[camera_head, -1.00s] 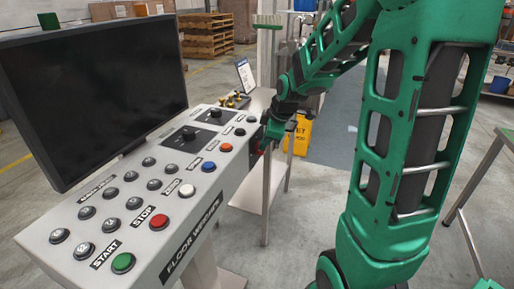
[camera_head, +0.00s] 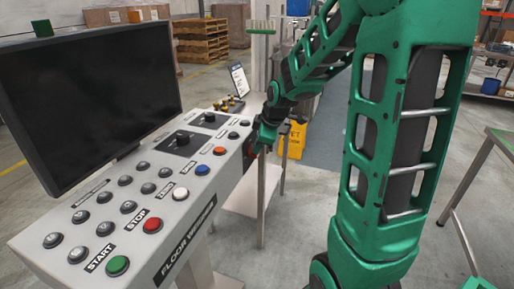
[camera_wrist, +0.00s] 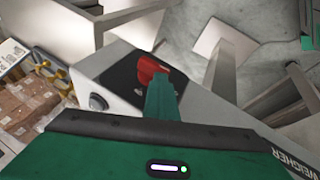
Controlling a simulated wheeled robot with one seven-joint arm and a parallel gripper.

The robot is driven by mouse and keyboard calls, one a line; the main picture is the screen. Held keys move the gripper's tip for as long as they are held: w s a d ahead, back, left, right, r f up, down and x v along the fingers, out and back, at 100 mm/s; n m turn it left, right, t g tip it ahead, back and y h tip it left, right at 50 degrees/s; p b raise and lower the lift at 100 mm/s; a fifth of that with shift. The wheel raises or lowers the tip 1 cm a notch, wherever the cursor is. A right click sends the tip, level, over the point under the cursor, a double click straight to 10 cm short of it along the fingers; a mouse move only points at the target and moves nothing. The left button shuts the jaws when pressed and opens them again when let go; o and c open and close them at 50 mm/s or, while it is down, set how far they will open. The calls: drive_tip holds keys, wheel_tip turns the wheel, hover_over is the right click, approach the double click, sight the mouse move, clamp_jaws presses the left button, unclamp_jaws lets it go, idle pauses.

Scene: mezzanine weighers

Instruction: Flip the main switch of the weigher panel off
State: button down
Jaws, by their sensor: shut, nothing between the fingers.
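The weigher panel (camera_head: 182,215) is a grey sloped console at the left in the head view, with its far right end by my gripper (camera_head: 256,143). In the wrist view a red switch handle (camera_wrist: 148,68) stands on a black plate (camera_wrist: 122,70) on the panel. I take it to be the main switch; it is mostly hidden in the head view. My gripper's green fingers (camera_wrist: 161,95) are shut and empty. Their tips overlap the lower right of the red handle in the wrist view; I cannot tell whether they touch it.
The panel carries several push buttons, including a green one (camera_head: 117,265) and a red one (camera_head: 152,225), and black rotary knobs (camera_head: 182,139). A dark monitor (camera_head: 95,95) stands behind it. A yellow floor sign (camera_head: 293,140) and a small table (camera_head: 240,198) are beyond my gripper.

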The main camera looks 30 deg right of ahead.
drive_tip(key=shift+s+a+f, duration=0.2)
drive_tip(key=shift+a+f, duration=0.15)
drive_tip(key=shift+a, duration=0.15)
drive_tip(key=shift+s+a+f, duration=0.2)
drive_tip(key=shift+a+f, duration=0.1)
drive_tip(key=shift+a, duration=0.15)
wheel_tip(320, 180, up, 5)
drive_tip(key=d, duration=0.1)
drive_tip(key=s+a+r, duration=0.3)
drive_tip(key=s+r, duration=0.1)
drive_tip(key=s, duration=0.3)
drive_tip(key=shift+a+r, duration=0.25)
drive_tip(key=shift+a, duration=0.05)
